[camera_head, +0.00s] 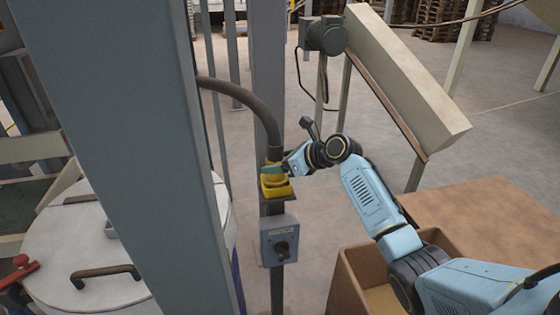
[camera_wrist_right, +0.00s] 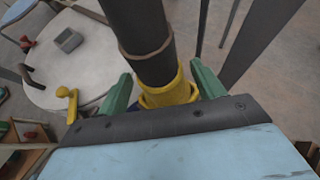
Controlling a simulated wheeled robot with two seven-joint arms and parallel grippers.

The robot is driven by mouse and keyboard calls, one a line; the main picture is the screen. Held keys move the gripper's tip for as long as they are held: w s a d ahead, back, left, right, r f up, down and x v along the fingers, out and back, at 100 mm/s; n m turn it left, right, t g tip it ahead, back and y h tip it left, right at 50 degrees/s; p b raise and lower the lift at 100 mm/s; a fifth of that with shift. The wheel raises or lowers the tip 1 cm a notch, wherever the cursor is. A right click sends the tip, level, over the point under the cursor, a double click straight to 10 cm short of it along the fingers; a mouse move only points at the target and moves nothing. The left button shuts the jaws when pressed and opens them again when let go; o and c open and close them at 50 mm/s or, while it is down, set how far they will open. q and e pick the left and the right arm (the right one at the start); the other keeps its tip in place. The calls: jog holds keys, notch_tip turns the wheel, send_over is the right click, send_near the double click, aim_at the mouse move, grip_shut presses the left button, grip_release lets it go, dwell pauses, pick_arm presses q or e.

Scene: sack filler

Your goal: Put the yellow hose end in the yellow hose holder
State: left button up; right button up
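The yellow hose end (camera_head: 272,168) hangs on a dark hose (camera_head: 262,108) at the grey post. It sits right at the yellow hose holder (camera_head: 276,188), a yellow bracket just below it; the exact fit between them is hard to see. My right gripper (camera_head: 279,171) reaches it from the right. In the right wrist view, the green fingers of the right gripper (camera_wrist_right: 163,92) stand on both sides of the yellow hose end (camera_wrist_right: 168,92) and appear closed on it. The holder is hidden there. My left gripper is not in view.
A grey switch box (camera_head: 279,240) is on the post below the holder. A broad grey column (camera_head: 125,130) stands at the left before a round pale lid (camera_head: 80,250). A brown box (camera_head: 345,285) is below my right arm. A beige chute (camera_head: 405,80) is behind.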

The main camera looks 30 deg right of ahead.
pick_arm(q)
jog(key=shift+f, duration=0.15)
pick_arm(e)
jog(key=shift+r, duration=0.15)
